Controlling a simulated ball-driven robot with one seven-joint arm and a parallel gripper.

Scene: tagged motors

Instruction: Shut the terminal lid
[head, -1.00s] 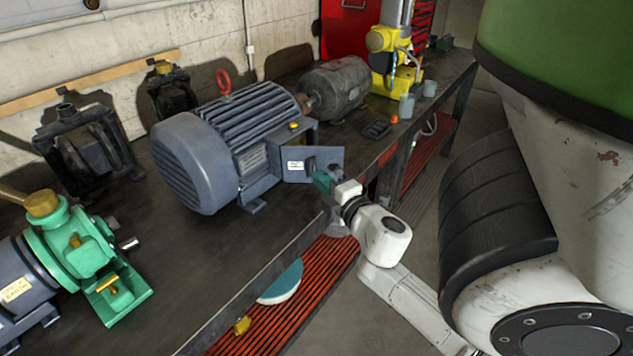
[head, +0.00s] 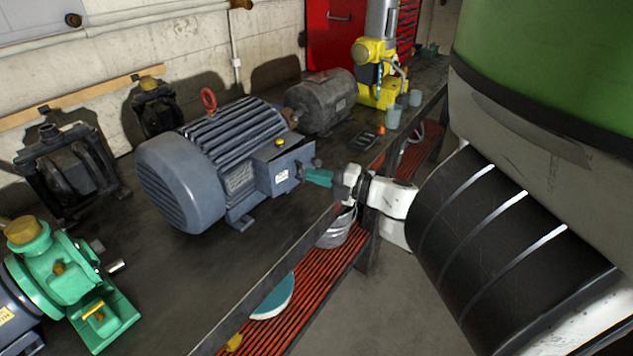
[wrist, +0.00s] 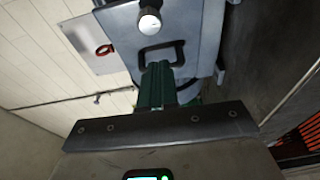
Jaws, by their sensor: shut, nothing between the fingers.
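The blue-grey motor (head: 210,165) stands on the bench with its terminal box (head: 272,155) on the side facing me. My gripper (head: 305,176) has green fingers, shut and empty, at the lid's handle side. In the wrist view the fingertips (wrist: 157,68) are just below the handle; contact is unclear.
A green pump (head: 65,280) stands at the front left and a dark grey motor (head: 320,100) behind. A yellow robot arm (head: 375,75) and grey cups (head: 393,115) are at the back right.

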